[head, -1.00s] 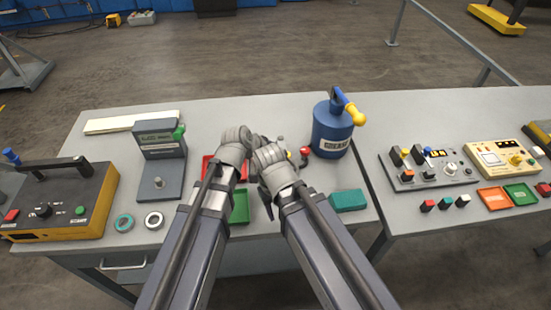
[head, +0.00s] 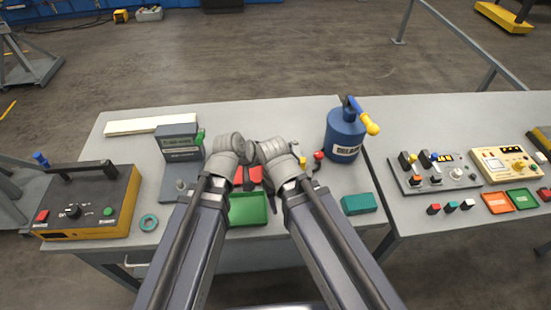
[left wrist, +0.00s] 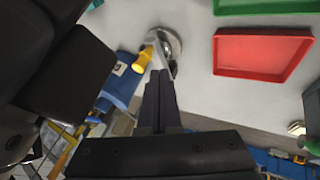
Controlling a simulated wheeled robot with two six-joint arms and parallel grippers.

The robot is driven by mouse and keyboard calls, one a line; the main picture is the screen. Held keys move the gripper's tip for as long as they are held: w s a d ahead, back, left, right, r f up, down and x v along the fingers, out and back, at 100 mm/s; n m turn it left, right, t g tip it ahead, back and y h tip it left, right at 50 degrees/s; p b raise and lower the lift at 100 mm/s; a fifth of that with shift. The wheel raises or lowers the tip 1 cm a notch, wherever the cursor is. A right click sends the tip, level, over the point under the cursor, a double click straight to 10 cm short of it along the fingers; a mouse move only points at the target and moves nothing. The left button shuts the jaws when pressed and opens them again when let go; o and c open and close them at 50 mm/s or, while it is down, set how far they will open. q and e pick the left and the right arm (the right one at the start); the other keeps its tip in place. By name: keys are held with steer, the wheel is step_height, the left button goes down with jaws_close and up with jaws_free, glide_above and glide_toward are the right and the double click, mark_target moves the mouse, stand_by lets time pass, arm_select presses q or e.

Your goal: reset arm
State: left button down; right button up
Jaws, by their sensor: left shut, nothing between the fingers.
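My left gripper (head: 247,180) hangs over the middle of the table in the head view, beside the red tray (head: 258,174) and behind the green tray (head: 248,209). In the left wrist view its dark fingers (left wrist: 160,88) are together with nothing between them. Their tips appear near a round silver thing (left wrist: 167,46); I cannot tell whether they touch it. My right gripper (head: 270,195) is close beside the left one, its fingers small and partly hidden by its wrist, so its opening is unclear. The arms partly cover both trays.
A blue canister (head: 345,134) stands right of the grippers, with a teal block (head: 358,204) nearer. A grey instrument stand (head: 182,150), a teal ring (head: 148,222) and a yellow-black box (head: 85,205) are left. A control panel (head: 432,173) is on the right table.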

arm_select(q)
steer(key=shift+p+v, duration=0.3)
steer(key=shift+v, duration=0.65)
arm_select(e)
steer(key=shift+s+a+r, duration=0.1)
steer(key=shift+a+r, duration=0.1)
steer(key=shift+r, duration=0.6)
arm_select(q)
steer(key=s+a+f+n+g+y, duration=0.1)
steer(key=s+a+f+g+y, duration=0.15)
steer(key=a, duration=0.75)
steer(key=s+a+f+g+y, duration=0.1)
steer(key=s+a+f+y, duration=0.15)
steer(key=a, duration=0.85)
steer(key=s+d+f+m+g+y+b, duration=0.1)
steer(key=s+d+f+m+y+b, duration=0.1)
steer(key=d, duration=0.9)
steer(key=s+f+m+b, duration=0.1)
steer(key=s+b, duration=0.1)
steer(key=s, duration=0.1)
steer(key=shift+s+f, duration=0.25)
steer(key=shift+f, duration=0.05)
arm_select(e)
step_height(320, 180, down, 4)
steer(key=shift+f, duration=0.2)
